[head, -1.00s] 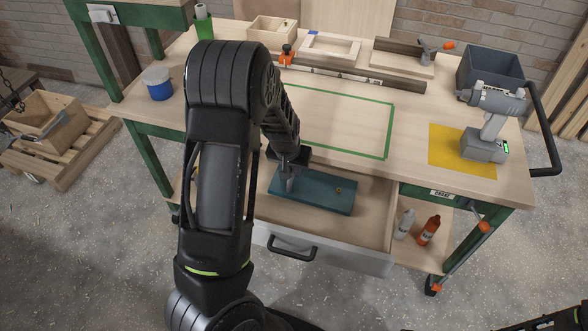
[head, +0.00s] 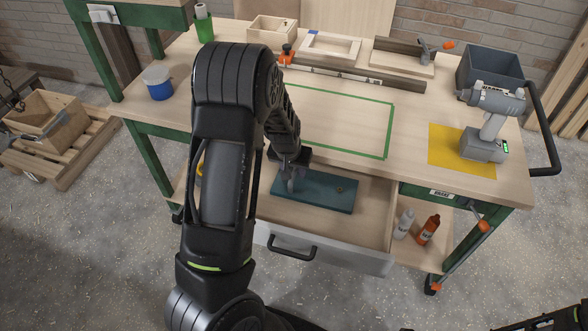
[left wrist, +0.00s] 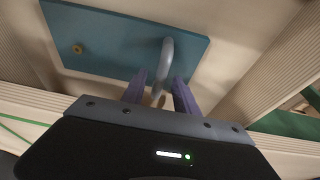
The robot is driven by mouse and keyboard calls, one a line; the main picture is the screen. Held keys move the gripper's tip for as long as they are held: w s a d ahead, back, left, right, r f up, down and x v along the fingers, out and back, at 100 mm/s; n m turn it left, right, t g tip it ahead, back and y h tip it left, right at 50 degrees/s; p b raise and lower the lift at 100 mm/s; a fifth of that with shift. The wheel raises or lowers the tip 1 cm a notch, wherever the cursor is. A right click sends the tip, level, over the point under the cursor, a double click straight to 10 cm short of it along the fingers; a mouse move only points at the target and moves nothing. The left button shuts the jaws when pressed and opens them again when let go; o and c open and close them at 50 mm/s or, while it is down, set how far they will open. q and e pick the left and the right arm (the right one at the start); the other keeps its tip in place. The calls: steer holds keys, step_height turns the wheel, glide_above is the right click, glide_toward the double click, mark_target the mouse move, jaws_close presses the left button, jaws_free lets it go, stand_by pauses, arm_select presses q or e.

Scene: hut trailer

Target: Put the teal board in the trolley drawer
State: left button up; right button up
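The teal board (head: 325,194) lies flat inside the open trolley drawer (head: 372,215). It has a grey curved handle and a small brass-coloured knob; in the left wrist view the board (left wrist: 110,45) fills the upper left. My left gripper (head: 293,178) is over the board's left part, reaching down into the drawer. In the left wrist view its fingers (left wrist: 160,90) are spread, with the grey handle (left wrist: 168,60) between them and a gap visible. The arm hides part of the drawer's left side.
The worktop above holds a green taped outline (head: 388,130), a yellow mat (head: 450,158) with a drill (head: 488,125), and a grey bin (head: 492,65). Bottles (head: 428,230) stand on the shelf right of the drawer. Bare drawer floor shows right of the board.

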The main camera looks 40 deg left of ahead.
arm_select(q)
steer(key=p+v, duration=0.1)
steer(key=v, duration=1.1)
steer(key=shift+p, duration=0.35)
steer(key=shift+f, duration=0.1)
